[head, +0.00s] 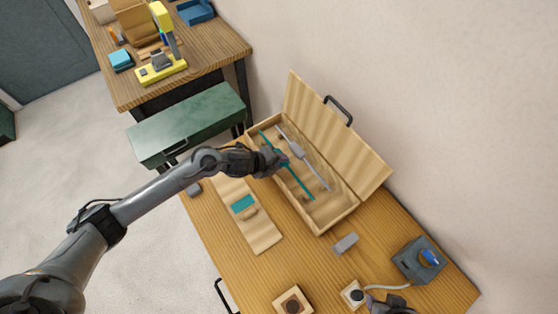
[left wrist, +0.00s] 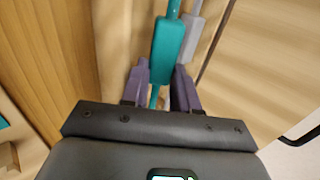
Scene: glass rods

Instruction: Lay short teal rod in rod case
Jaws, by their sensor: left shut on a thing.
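The teal rod (head: 301,183) is thin with a thicker teal block in the middle, which shows in the left wrist view (left wrist: 167,48). My left gripper (head: 282,161) is shut on that block, its two purple-grey fingers either side of it. The rod lies lengthwise over the open wooden rod case (head: 339,217), beside a grey rod (head: 314,173) and roughly parallel to it. I cannot tell whether it touches the case floor. The gripper hides part of the case's near side. A dark part at the bottom edge looks like my right gripper (head: 390,303), mostly cut off.
The case lid (head: 338,140) stands open at the back.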

